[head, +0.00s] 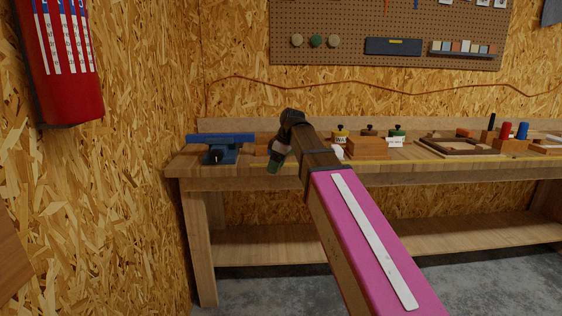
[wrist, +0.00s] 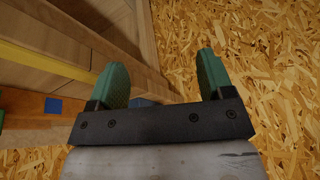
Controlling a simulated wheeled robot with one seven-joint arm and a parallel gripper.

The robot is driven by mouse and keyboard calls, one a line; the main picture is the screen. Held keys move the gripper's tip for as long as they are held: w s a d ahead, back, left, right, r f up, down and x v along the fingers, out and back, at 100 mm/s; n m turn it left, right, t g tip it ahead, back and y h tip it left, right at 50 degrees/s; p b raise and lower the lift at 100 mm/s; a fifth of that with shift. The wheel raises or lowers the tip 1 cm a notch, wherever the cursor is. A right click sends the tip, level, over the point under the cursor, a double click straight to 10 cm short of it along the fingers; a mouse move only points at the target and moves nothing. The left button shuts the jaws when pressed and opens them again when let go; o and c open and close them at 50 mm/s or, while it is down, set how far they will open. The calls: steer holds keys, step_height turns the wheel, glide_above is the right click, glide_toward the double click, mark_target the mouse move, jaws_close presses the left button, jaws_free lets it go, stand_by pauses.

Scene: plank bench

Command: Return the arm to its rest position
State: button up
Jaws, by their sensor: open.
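My arm (head: 365,235) reaches forward from the bottom of the head view, with a pink upper face and a white strip. Its far end bends down at the bench's left front. My gripper (head: 274,166) hangs there, its green tip pointing down, just in front of the bench edge. In the wrist view the two green fingers of my gripper (wrist: 163,80) stand wide apart with nothing between them. The bench's wooden edge and the chipboard wall lie beyond them.
The plank bench (head: 240,180) runs along the back wall. A blue vise (head: 221,148) sits at its left end. Wooden blocks (head: 367,147), knobbed weights and a wooden frame stand on top. A red extinguisher (head: 62,60) hangs at left. Concrete floor (head: 260,295) is open in front.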

steer(key=s+d+f+m+h, duration=0.1)
steer(key=s+d+f+m, duration=0.4)
steer(key=f, duration=0.7)
steer(key=s+d+f+m+h, duration=0.1)
steer(key=s+d+f+m, duration=0.3)
steer(key=d+f, duration=0.4)
steer(key=s+d+f+m+h, duration=0.1)
steer(key=s+d+f+m, duration=0.4)
steer(key=f, duration=1.2)
steer(key=shift+s+d+f+m+h, duration=0.3)
steer(key=shift+d+h, duration=0.1)
steer(key=shift+d, duration=0.85)
